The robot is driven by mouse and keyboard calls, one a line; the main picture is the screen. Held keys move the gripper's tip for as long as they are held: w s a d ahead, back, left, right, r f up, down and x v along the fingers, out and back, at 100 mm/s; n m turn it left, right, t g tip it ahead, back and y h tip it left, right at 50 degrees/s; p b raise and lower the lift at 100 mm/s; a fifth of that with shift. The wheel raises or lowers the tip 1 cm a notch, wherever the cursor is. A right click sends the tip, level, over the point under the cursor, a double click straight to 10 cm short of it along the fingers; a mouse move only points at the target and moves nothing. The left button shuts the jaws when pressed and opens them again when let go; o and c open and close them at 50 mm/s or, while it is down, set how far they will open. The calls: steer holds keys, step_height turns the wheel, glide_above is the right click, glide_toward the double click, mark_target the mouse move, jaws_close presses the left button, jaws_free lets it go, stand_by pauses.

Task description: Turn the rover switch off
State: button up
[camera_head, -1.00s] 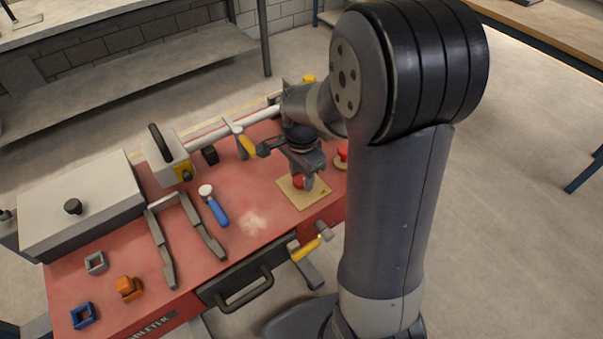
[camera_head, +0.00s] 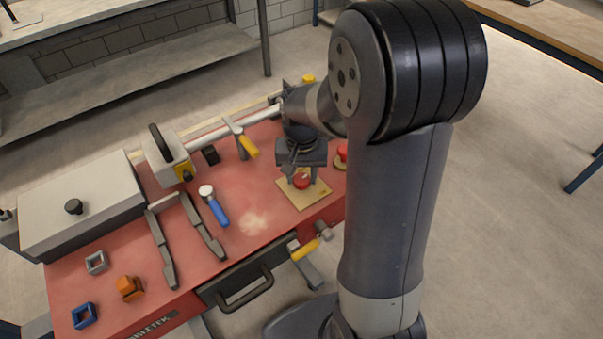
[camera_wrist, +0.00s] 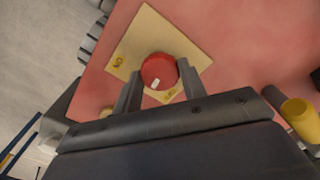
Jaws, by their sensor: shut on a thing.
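The rover switch is a round red knob (camera_head: 301,182) with a small white mark, on a tan square plate (camera_head: 289,195) on the red bench top. The knob (camera_wrist: 158,68) and plate (camera_wrist: 146,33) also show in the wrist view, with dark markings near two plate corners. The white mark lies on the knob's side nearest my gripper in that view. My gripper (camera_head: 301,175) points down over the plate. In the wrist view my gripper (camera_wrist: 161,85) has one finger on each side of the knob and is shut on it.
A second red button (camera_head: 342,152) stands just right of the plate. A yellow-handled lever (camera_head: 248,147) is at the left, and a yellow-handled valve (camera_head: 305,250) hangs at the front edge. A blue-handled tool (camera_head: 216,208) lies further left. The bench top between it and the plate is clear.

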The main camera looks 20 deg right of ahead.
mark_target(301, 179)
steer(key=n, duration=0.7)
stand_by(0.6)
steer(key=o, duration=1)
steer(key=shift+c, duration=0.2)
step_height(301, 179, up, 11)
steer(key=shift+f, duration=0.1)
